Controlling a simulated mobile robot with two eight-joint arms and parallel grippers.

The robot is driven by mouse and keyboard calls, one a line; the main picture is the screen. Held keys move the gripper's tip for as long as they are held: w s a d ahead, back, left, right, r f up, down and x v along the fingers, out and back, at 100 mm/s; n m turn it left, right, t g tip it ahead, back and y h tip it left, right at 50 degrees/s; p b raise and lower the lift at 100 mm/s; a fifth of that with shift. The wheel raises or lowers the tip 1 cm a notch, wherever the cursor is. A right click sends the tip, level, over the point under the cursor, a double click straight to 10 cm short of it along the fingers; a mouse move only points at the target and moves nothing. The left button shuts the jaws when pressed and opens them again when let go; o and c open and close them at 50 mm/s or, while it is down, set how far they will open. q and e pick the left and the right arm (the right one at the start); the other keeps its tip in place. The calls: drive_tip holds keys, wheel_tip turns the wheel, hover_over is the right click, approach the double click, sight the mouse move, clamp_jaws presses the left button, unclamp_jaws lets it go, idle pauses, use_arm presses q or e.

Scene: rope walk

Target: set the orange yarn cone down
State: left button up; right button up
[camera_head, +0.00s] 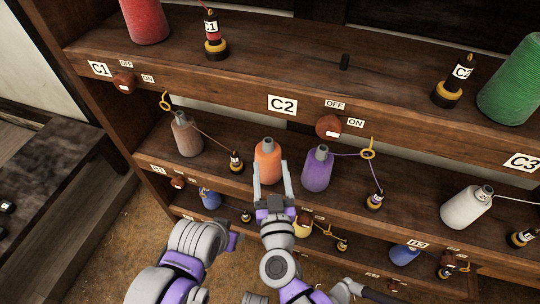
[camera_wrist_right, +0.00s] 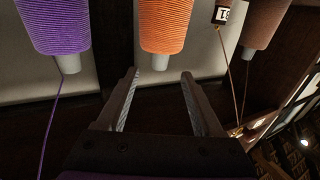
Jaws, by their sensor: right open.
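The orange yarn cone (camera_head: 268,158) stands upright on the middle shelf (camera_head: 345,206), with its grey tip up. It also shows in the right wrist view (camera_wrist_right: 166,24), where the picture is upside down. My right gripper (camera_head: 271,170) is open and empty. Its two fingers reach up in front of the cone in the head view. In the right wrist view the fingertips (camera_wrist_right: 160,73) lie level with the cone's grey tip, spread wider than it, and the cone's body is beyond them. No fingers of my left gripper show.
A purple cone (camera_head: 318,170) stands close on the right, its thread running to an eyelet (camera_head: 367,154). A brown cone (camera_head: 187,136) and a small bobbin (camera_head: 236,161) are to the left. The upper shelf edge (camera_head: 220,93) overhangs behind.

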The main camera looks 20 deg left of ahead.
drive_tip(key=shift+s+d, duration=0.1)
drive_tip(key=shift+s, duration=0.25)
drive_tip(key=s+d+f+m+g+h, duration=0.1)
drive_tip(key=s+d+f+g, duration=0.3)
drive_tip(key=d, duration=0.5)
drive_tip(key=s+d+f+m+g+h, duration=0.1)
drive_tip(key=s+d+f+g+h, duration=0.2)
drive_tip(key=d, duration=0.7)
drive_tip(key=s+d+f+m+g+h, duration=0.2)
drive_tip(key=s+d+f+g, duration=0.3)
drive_tip(key=d, duration=0.4)
drive_tip(key=shift+s+d, duration=0.15)
